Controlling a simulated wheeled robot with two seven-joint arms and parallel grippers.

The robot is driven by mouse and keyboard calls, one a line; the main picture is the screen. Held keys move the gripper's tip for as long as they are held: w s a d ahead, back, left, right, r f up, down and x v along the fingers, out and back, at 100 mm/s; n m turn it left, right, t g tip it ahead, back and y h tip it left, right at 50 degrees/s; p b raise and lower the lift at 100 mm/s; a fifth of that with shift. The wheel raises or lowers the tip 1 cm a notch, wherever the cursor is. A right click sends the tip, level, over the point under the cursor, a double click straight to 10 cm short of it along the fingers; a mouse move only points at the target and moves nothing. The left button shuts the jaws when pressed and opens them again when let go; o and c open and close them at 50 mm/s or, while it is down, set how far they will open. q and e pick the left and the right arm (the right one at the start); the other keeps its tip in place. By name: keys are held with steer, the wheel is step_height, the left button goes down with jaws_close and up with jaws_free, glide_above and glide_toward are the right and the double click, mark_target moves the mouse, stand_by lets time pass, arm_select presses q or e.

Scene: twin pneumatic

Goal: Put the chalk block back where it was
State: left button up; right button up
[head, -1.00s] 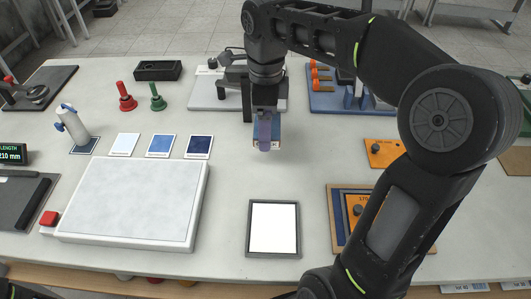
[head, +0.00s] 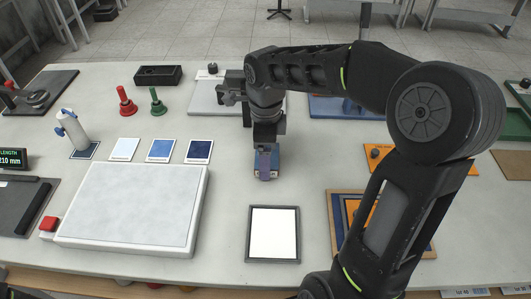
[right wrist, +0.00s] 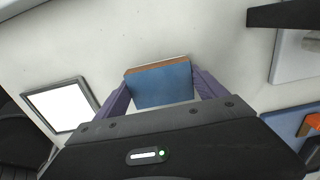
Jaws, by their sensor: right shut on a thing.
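The block (right wrist: 163,86), blue with a brown edge, is between the purple fingers of my right gripper (right wrist: 160,92) in the right wrist view. The gripper is shut on it. In the head view my right gripper (head: 266,165) points down over the middle of the white table, and the blue block (head: 279,163) shows partly behind its finger. I cannot tell whether the block touches the table. No label reading chalk is visible. My left gripper is not in view.
A white-screened tablet (head: 272,233) lies in front of the gripper. Three colour cards, the middle one blue (head: 160,149), and a large pale board (head: 135,207) lie left. An orange plate (head: 376,154) lies right. Table around the block is clear.

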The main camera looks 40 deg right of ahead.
steer(key=shift+f, duration=0.1)
steer(key=o, duration=1.4)
steer(key=shift+r, duration=3.9)
